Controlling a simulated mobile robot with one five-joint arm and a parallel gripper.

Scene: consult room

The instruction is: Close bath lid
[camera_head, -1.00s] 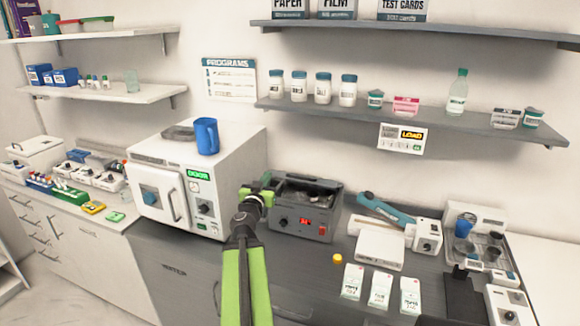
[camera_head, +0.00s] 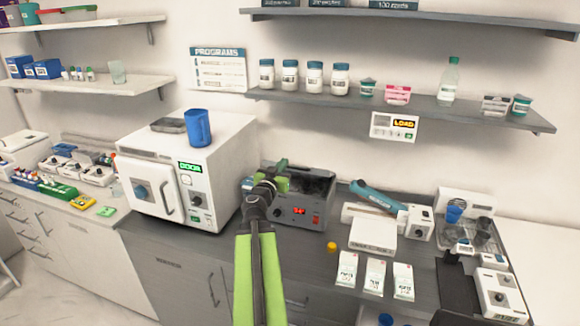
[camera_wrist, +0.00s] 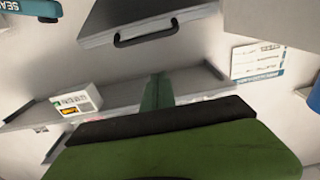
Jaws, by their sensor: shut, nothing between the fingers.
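The bath is a grey box (camera_head: 292,213) with a red display and a black knob, standing on the dark counter right of the white oven-like unit. A dark panel (camera_head: 318,182) rises at its top rear and looks like the raised lid. In the wrist view a dark grey lid (camera_wrist: 135,14) shows at the top, with a black bar handle along its pale edge. My green gripper (camera_head: 277,178) is over the bath's left part, in front of the panel. It is shut and empty, and its finger (camera_wrist: 157,92) appears apart from the handle. The bath's inside is mostly hidden.
A white unit (camera_head: 180,175) with a blue mug (camera_head: 198,127) on top stands close on the left. A teal-handled device (camera_head: 378,197) and a white box (camera_head: 373,236) stand right. A grey shelf (camera_head: 400,107) with bottles hangs above. A yellow cap (camera_head: 332,247) lies in front.

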